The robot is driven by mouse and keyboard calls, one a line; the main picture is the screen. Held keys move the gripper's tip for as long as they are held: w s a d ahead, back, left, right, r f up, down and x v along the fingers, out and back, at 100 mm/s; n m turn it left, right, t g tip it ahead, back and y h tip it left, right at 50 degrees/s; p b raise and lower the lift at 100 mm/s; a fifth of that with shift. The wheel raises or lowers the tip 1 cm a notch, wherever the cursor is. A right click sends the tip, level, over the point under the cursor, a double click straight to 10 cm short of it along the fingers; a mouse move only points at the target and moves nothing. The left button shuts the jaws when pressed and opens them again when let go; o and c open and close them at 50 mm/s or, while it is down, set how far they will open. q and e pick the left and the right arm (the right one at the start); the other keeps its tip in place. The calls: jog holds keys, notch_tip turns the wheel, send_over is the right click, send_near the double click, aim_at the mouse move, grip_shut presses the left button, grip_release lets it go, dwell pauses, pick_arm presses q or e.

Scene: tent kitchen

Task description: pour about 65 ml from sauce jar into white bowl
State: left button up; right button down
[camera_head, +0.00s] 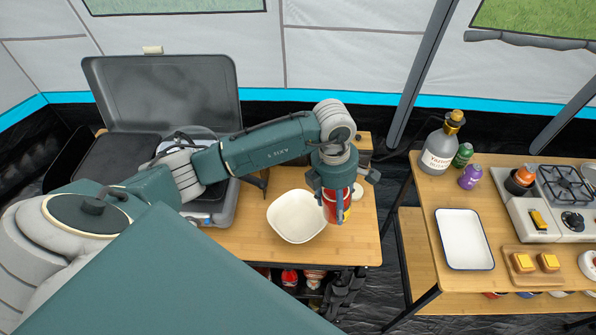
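The white bowl (297,216) sits empty on the wooden table, left of my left gripper. My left gripper (334,208) points down just right of the bowl, with its fingers around a red jar (331,212), which appears to be the sauce jar. The jar looks upright. The gripper hides its top and part of its side. I cannot tell whether the fingers press on the jar, or whether its base touches the table. My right gripper is not in view.
A grey camp stove (165,95) with its lid up stands at the left, under my arm. A second table at the right holds a bottle (438,150), a white tray (463,239) and a burner (541,218). A gap separates the tables. Bare wood (350,248) lies in front of the jar.

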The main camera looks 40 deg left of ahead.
aim_at(327, 197)
pick_arm(q)
jog(key=shift+s+a+t+h+b, duration=0.2)
jog(key=shift+a+t+h+b, duration=0.25)
jog(key=shift+h, duration=0.45)
jog(key=shift+s+a+r+t+h+b, duration=0.15)
jog(key=shift+t+h+b, duration=0.15)
jog(key=shift+h, duration=0.2)
jog(key=shift+s+a+f+t+h+b, duration=0.1)
jog(key=shift+a+t+h+b, duration=0.05)
jog(key=shift+h+b, duration=0.3)
jog(key=shift+a+r+t+h, duration=0.15)
jog(key=shift+r+t+h, duration=0.15)
jog(key=shift+r+h, duration=0.25)
jog(key=shift+s+a+r+h, duration=0.1)
jog(key=shift+a+r+h, duration=0.1)
jog(key=shift+r+h, duration=0.25)
jog(key=shift+r+t+h, duration=0.6)
jog(key=shift+r+h, duration=0.05)
jog(key=shift+r, duration=0.9)
jog(key=shift+s+a+r, duration=0.1)
jog(key=shift+s, duration=0.3)
jog(key=shift+s+r+h, duration=0.2)
jog(key=shift+r+h, duration=0.2)
jog(key=shift+r, duration=0.1)
jog(key=shift+a+r+t+h, duration=0.2)
jog(key=shift+r+t+h, duration=0.35)
jog(key=shift+r, duration=0.3)
jog(key=shift+w+d+r+h, duration=0.1)
jog(key=shift+w+r+h, duration=0.05)
jog(key=shift+r+h, duration=0.1)
